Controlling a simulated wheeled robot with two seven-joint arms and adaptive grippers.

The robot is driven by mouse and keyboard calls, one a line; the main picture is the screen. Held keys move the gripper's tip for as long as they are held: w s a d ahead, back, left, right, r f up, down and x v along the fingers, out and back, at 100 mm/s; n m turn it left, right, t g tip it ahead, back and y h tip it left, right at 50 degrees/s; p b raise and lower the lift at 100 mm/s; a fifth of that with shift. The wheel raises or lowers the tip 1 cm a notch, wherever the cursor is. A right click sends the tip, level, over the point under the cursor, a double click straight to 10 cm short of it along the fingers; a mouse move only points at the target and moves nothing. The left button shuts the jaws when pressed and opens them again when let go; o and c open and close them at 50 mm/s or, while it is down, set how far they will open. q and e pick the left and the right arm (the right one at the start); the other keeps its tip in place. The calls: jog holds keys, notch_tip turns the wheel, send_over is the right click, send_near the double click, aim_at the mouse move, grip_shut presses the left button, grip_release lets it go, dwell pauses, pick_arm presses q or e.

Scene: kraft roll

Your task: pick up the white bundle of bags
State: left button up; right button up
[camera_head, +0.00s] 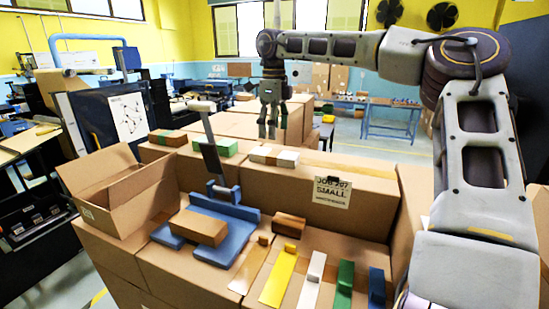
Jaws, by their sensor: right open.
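The white bundle of bags (285,158), with a brownish part, lies flat on the cardboard boxes at the back, right of a green bundle (222,146) and a brown bundle (168,138). My right gripper (267,131) points down above and slightly behind the white bundle in the picture, open and empty, apart from it. The exact gap is hard to judge. My left gripper does not show.
A blue scale (241,211) with a post carries a brown block (199,227). An open carton (124,196) stands left. Brown, yellow (279,275), white, green and blue strips with small blocks lie in front. A sign (332,191) hangs on the rear box.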

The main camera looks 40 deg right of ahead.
aim_at(274, 153)
jog(key=shift+f, duration=1.4)
jog(key=shift+s+f+p, duration=0.1)
jog(key=shift+f+p, duration=0.7)
jog(key=shift+f, duration=1.8)
jog(key=c, duration=1.2)
jog(key=shift+o, duration=0.2)
jog(key=shift+r, duration=0.1)
